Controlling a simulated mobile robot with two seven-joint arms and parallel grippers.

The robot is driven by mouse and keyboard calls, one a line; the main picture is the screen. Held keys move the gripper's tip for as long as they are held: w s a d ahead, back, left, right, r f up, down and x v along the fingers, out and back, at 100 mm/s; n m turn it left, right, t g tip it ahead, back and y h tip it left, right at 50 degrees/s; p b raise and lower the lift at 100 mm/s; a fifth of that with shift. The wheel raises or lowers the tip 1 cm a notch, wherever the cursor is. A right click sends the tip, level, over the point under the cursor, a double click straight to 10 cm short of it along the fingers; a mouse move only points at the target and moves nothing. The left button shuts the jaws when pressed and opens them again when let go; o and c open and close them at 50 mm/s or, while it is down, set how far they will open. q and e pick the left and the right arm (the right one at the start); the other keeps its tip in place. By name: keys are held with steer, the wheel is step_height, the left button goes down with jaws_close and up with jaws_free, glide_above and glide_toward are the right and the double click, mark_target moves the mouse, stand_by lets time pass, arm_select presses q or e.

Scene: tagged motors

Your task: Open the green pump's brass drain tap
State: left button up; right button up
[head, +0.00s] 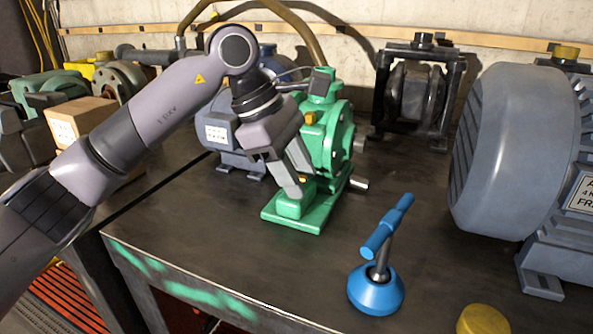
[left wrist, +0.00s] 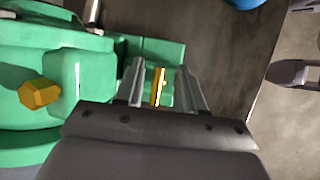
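The green pump (head: 330,140) stands on the dark bench on a flat green base. In the left wrist view its green body (left wrist: 80,75) fills the left side. The brass drain tap (left wrist: 160,87) shows there as a narrow upright bar between my left fingers. My left gripper (head: 292,178) points down at the low front block of the pump; it also shows in the left wrist view (left wrist: 162,88). Its fingers are apart, with a gap on each side of the tap. In the head view the fingers hide the tap.
A blue stand with a crossbar handle (head: 376,290) is right of the pump. A large grey motor (head: 510,150) and a dark framed machine (head: 415,95) stand farther right. A cardboard box (head: 80,120) is at left. A brass hexagonal plug (left wrist: 40,92) sits on the pump.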

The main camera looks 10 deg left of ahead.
arm_select(q)
steer(key=shift+c, duration=0.4)
jaws_close()
steer(key=shift+n, duration=0.4)
steer(key=n+t, duration=0.1)
steer(key=n, duration=0.1)
steer(key=n+b, duration=0.1)
steer(key=shift+w+d+n+t+y, duration=0.1)
steer(key=shift+w+n+t+y, duration=0.05)
steer(key=shift+n+t+y, duration=0.25)
steer(key=n+t+y+b, duration=0.1)
steer(key=n, duration=0.1)
steer(key=n+b, duration=0.1)
steer(key=n, duration=0.2)
steer(key=shift+w+t+y, duration=0.2)
steer(key=shift+t+y, duration=0.2)
steer(key=n+y+b, duration=0.1)
steer(key=n+y, duration=0.1)
steer(key=n, duration=0.2)
steer(key=shift+w+n, duration=0.15)
steer(key=shift+n, duration=0.25)
steer(key=shift+w+a+r+n+y+b, duration=0.15)
steer(key=shift+n+y, duration=0.2)
steer(key=shift+n, duration=0.5)
steer(key=shift+s+a+f+n+y+b, duration=0.15)
steer(key=shift+n+y, duration=0.2)
steer(key=shift+n, duration=0.5)
steer(key=shift+w+d+r, duration=0.1)
